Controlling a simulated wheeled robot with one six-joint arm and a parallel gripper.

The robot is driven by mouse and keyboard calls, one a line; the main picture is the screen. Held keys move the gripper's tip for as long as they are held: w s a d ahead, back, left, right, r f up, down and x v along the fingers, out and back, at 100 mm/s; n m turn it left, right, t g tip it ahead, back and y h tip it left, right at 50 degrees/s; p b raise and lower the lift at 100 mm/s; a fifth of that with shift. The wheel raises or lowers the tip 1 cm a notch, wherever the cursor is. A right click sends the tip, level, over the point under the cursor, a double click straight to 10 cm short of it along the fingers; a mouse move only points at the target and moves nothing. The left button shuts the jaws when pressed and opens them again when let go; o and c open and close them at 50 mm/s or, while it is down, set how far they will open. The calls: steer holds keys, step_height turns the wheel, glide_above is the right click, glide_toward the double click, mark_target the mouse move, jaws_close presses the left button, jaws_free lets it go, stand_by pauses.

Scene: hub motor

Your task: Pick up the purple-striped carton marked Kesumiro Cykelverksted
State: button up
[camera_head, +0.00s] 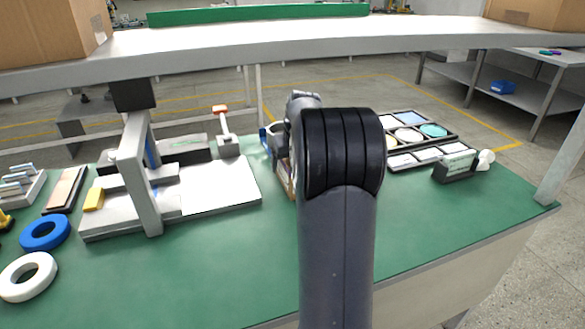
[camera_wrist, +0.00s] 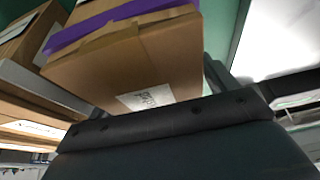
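In the wrist view a brown carton with a purple stripe (camera_wrist: 150,62) fills the upper middle, close to my gripper (camera_wrist: 160,95). A white label with dark print shows on its near face, too small and tilted to read. One finger stands right beside the carton's right side; the other is mostly hidden at its lower left. The fingers are apart, with the carton at or between them, but I cannot tell whether they press on it. In the head view my arm hides the gripper, and only a brown sliver of carton (camera_head: 287,178) shows left of it.
Other labelled cartons (camera_wrist: 28,110) lie close on the left in the wrist view. On the green bench (camera_head: 230,265) are a press-like fixture (camera_head: 137,170), blue ring (camera_head: 45,232), white ring (camera_head: 28,276) and a parts tray (camera_head: 450,138). A grey shelf (camera_head: 220,52) spans above. The bench front is clear.

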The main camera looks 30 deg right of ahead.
steer(key=c, duration=1.3)
steer(key=shift+o, duration=0.2)
